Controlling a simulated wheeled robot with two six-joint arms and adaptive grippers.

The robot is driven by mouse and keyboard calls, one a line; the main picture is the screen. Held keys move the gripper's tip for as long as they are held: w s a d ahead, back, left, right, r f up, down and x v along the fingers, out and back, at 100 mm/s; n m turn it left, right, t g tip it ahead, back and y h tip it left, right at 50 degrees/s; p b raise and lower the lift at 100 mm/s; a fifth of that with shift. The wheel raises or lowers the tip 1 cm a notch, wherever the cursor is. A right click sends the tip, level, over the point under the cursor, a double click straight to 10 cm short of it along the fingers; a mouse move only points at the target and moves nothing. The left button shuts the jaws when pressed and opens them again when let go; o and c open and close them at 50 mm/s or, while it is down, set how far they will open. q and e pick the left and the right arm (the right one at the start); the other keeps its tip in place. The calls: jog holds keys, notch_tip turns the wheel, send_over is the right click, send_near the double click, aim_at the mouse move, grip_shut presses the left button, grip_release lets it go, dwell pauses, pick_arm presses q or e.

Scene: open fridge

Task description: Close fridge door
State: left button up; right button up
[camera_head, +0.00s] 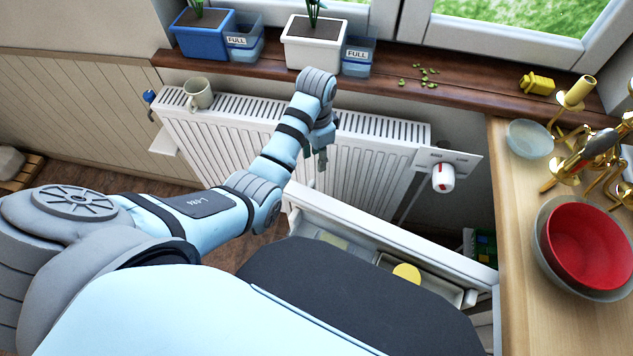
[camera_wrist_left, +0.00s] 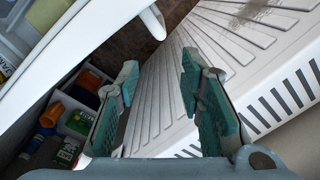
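The fridge door (camera_head: 390,234) looks like the long white panel standing open at lower middle in the head view, its inner side with shelves facing me. In the left wrist view the white door edge (camera_wrist_left: 62,58) crosses the upper left, with a white handle (camera_wrist_left: 152,20) on its outer side. My right gripper is not in view.
A ribbed white radiator (camera_head: 375,170) stands close behind the door, with a mug (camera_head: 198,93) on it. A wooden counter (camera_head: 540,310) at right holds a red bowl (camera_head: 590,246). A yellow round item (camera_head: 407,273) lies inside the door area. Coloured containers (camera_wrist_left: 70,125) show lower left.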

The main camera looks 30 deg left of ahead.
aim_at(313, 182)
pick_arm(q)
jog(key=f, duration=0.2)
jog(key=s+f+b, duration=0.1)
jog(key=f, duration=0.2)
jog(key=a+f+b, duration=0.1)
jog(key=f, duration=0.1)
jog(key=shift+s+f, duration=0.2)
jog(key=shift+s, duration=0.15)
jog(key=f, duration=0.2)
jog(key=f+b, duration=0.2)
jog(key=f, duration=0.1)
jog(key=shift+w+d+f, duration=0.2)
jog(key=shift+w+f, duration=0.1)
jog(key=shift+w, duration=0.05)
jog(key=shift+s+r, duration=0.1)
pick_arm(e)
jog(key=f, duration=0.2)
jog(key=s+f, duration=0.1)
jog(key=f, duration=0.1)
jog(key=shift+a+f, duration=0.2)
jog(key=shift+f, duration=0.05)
pick_arm(q)
jog(key=shift+a, duration=0.1)
jog(key=shift+c, duration=0.5)
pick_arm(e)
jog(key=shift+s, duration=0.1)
pick_arm(q)
grip_shut()
